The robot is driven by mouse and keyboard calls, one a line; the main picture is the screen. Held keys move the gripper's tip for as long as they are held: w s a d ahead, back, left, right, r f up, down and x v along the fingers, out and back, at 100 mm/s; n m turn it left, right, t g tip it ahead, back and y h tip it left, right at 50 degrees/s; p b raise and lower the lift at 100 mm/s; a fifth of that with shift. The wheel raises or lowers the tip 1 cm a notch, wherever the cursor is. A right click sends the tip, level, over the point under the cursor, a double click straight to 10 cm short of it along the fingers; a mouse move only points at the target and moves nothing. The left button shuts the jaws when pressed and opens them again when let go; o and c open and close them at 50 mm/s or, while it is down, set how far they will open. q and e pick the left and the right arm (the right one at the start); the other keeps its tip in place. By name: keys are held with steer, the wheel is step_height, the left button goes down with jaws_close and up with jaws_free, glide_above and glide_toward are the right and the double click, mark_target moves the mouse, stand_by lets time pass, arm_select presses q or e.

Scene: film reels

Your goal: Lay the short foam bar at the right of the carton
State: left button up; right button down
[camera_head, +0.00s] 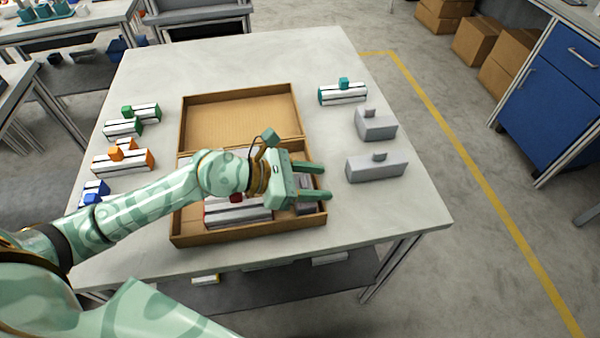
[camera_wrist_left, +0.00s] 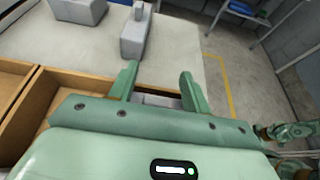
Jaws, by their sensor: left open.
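The carton (camera_head: 176,222) is an open brown box with a divider on the table. Two grey foam bars with a knob on top stand right of it: a shorter one (camera_head: 375,127) farther back and a longer one (camera_head: 377,169) nearer. In the left wrist view the shorter bar (camera_wrist_left: 78,12) is at the top left, the longer one (camera_wrist_left: 133,38) beyond the fingers. My left gripper (camera_head: 326,183) is open and empty over the carton's right wall, apart from both bars. My right arm (camera_wrist_left: 290,132) shows small at the wrist view's right edge; its fingers are unclear.
White-striped reel blocks lie in the carton's near part, partly hidden by my left arm. A teal-knobbed block (camera_head: 342,94) stands at the back right. Green (camera_head: 140,113), orange (camera_head: 122,160) and blue (camera_head: 94,193) ones stand at the left. The table's right front is clear.

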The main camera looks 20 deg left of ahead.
arm_select(q)
step_height(320, 180, up, 4)
glide_above(260, 199)
steer(key=shift+w+d+p, duration=0.3)
steer(key=shift+d, duration=0.15)
steer(key=shift+s+a+r, duration=0.3)
steer(key=shift+a, duration=0.2)
